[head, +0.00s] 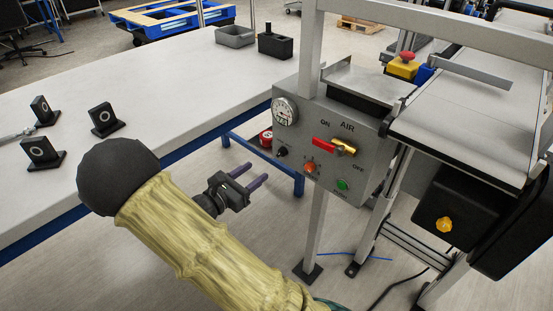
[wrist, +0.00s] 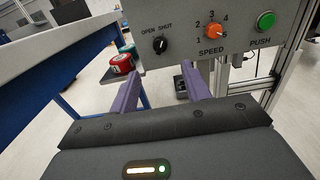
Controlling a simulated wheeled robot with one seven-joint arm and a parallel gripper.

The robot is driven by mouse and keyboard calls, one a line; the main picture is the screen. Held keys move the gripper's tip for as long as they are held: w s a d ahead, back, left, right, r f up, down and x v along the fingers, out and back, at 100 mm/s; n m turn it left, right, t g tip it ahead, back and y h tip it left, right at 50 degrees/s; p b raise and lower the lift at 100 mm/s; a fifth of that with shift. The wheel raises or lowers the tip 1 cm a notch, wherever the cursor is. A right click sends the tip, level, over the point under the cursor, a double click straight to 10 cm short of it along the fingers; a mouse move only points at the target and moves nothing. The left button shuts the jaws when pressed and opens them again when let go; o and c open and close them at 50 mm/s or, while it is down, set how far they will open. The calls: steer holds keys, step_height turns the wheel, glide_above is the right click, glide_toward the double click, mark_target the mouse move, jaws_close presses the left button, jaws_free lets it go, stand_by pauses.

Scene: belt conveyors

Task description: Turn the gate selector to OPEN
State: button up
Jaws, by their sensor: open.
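The gate selector is a small black knob (wrist: 160,45) under the words OPEN and SHUT in the wrist view. Its pale mark seems to lean up and right, toward SHUT, but it is small. In the head view the selector (head: 282,151) is on the left side of the grey control panel (head: 310,133), below the gauge. My gripper (head: 251,175) is open and empty, in front of the panel and to the lower left of the knob. In the wrist view its two purple fingers (wrist: 163,82) point toward the panel, apart from the knob, which sits above them.
The panel also holds an orange speed dial (wrist: 212,32), a green push button (wrist: 265,20), a red AIR lever (head: 323,145) and a gauge (head: 284,111). A long table (head: 200,75) stands left, a conveyor (head: 470,105) right.

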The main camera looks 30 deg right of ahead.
mark_target(278, 155)
steer(key=b+x, duration=0.2)
steer(key=x, duration=0.8)
steer(key=c, duration=1)
